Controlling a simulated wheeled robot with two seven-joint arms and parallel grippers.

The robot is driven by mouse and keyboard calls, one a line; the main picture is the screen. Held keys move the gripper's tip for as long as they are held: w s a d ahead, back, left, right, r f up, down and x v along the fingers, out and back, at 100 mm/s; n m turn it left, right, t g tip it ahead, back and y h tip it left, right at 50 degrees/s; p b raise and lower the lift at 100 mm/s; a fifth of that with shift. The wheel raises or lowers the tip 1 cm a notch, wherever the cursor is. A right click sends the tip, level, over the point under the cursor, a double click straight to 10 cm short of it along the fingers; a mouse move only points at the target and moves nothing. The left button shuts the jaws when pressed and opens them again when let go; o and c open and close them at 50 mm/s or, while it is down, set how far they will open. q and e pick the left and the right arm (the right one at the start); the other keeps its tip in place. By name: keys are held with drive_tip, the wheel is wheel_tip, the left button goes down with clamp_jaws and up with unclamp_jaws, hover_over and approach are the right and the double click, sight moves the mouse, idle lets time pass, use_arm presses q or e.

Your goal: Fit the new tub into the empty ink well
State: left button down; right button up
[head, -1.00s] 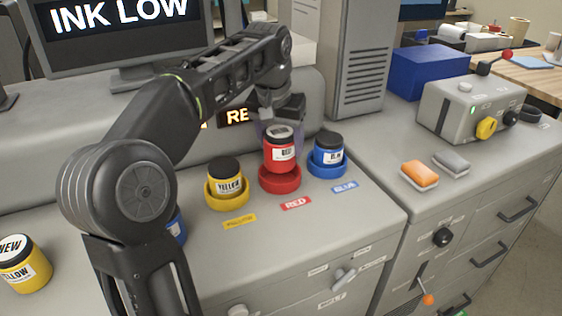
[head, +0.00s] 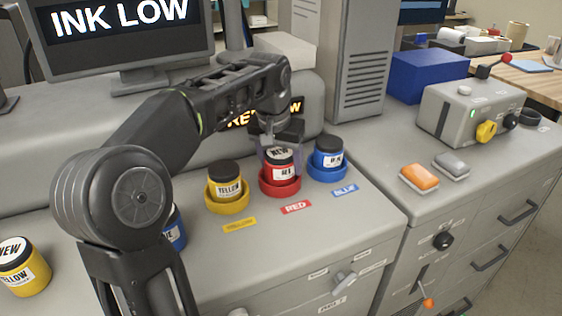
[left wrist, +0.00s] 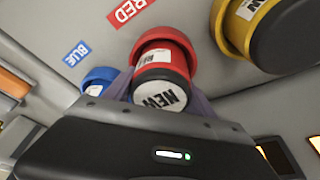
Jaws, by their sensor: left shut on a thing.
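The new red tub (head: 283,172), with a black lid marked NEW, stands upright in the red ink well (head: 280,188). Its lower part is hidden by the well's rim. My left gripper (head: 279,150) reaches down from above and is shut on the tub near its lid. In the left wrist view the tub's lid (left wrist: 160,94) sits between the fingers, with the red well's rim (left wrist: 166,42) around the tub's base. I cannot tell whether the tub is fully seated. My right gripper is not in view.
A yellow tub (head: 228,182) stands in its well on the left and a blue tub (head: 328,156) in its well on the right, both close by. A NEW yellow tub (head: 22,266) stands at far left. A blue tub (head: 174,230) is partly behind my arm. The RED label (head: 296,207) lies in front.

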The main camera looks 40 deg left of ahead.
sight(280, 152)
use_arm(q)
drive_tip(key=shift+s+d+f, duration=0.1)
drive_tip(key=shift+s+f, duration=0.05)
drive_tip(key=shift+f, duration=0.4)
drive_tip(key=shift+c, duration=2.3)
unclamp_jaws()
drive_tip(key=shift+s+f, duration=0.1)
drive_tip(key=shift+f, duration=0.05)
drive_tip(key=shift+o, duration=0.7)
drive_tip(key=shift+r, duration=0.3)
drive_tip(key=v, duration=0.5)
drive_tip(key=shift+w+r, duration=0.3)
drive_tip(key=shift+r, duration=0.1)
drive_tip(key=p+v, duration=0.5)
drive_tip(key=v, duration=0.1)
drive_tip(key=shift+r, duration=0.35)
drive_tip(key=shift+s+r+p, duration=0.2)
drive_tip(key=shift+r+p, duration=0.1)
drive_tip(key=shift+r, duration=0.05)
drive_tip(key=shift+f, duration=0.1)
